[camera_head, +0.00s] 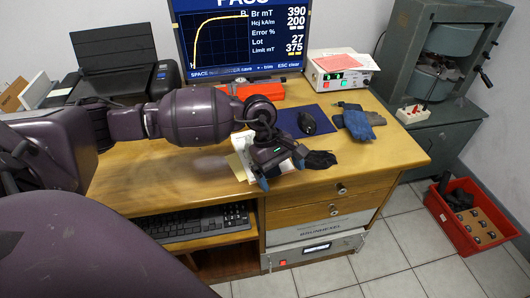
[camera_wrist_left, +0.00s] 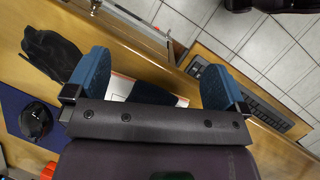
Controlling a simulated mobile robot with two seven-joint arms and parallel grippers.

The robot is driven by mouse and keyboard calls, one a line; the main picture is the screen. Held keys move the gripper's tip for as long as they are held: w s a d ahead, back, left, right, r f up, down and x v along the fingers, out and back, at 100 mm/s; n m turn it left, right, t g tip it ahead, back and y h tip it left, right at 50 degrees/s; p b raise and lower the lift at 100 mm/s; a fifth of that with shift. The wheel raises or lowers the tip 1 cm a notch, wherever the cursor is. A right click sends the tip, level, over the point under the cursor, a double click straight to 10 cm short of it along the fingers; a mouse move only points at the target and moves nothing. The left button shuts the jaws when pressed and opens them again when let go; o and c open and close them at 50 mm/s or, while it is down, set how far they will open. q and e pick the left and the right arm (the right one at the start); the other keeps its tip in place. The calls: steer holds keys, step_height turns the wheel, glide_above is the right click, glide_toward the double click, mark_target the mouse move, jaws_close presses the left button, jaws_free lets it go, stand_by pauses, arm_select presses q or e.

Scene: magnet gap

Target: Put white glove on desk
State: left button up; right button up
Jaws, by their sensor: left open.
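My left gripper (camera_head: 281,173) is open, low over the front part of the wooden desk (camera_head: 350,160). In the left wrist view its two blue-padded fingers (camera_wrist_left: 153,79) stand wide apart. A white item (camera_wrist_left: 120,86) with a dark patch shows between them, partly hidden by the gripper; I cannot tell whether it is the white glove or paper. A black crumpled, glove-like item (camera_head: 320,160) lies just right of the gripper, and also shows in the left wrist view (camera_wrist_left: 52,55). Blue-grey gloves (camera_head: 358,122) lie further right. My right gripper is not in view.
Pale papers (camera_head: 240,158) lie left of the gripper. A keyboard (camera_head: 205,222) sits below the desktop. A red crate (camera_head: 471,216) stands on the floor.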

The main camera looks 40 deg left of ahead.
arm_select(q)
steer(key=w+a+r+m+t+y, duration=0.1)
steer(key=w+a+r+m+y, duration=0.15)
steer(key=a+r, duration=0.2)
steer(key=w+a+r+m+y, duration=0.1)
steer(key=w+a+r+y, duration=0.25)
steer(key=a, duration=0.25)
steer(key=shift+n, duration=0.25)
steer(key=f, duration=0.6)
steer(key=shift+w+a+f+b, duration=0.2)
steer(key=shift+a+f+b, duration=0.1)
steer(key=shift+a, duration=0.1)
steer(key=f, duration=0.3)
steer(key=f+b, duration=0.1)
steer(key=f, duration=0.1)
steer(key=shift+w, duration=0.25)
steer(key=shift+r, duration=0.1)
steer(key=shift+c, duration=0.3)
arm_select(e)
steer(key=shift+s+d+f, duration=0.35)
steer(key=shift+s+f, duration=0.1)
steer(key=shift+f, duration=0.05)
arm_select(q)
steer(key=c, duration=0.7)
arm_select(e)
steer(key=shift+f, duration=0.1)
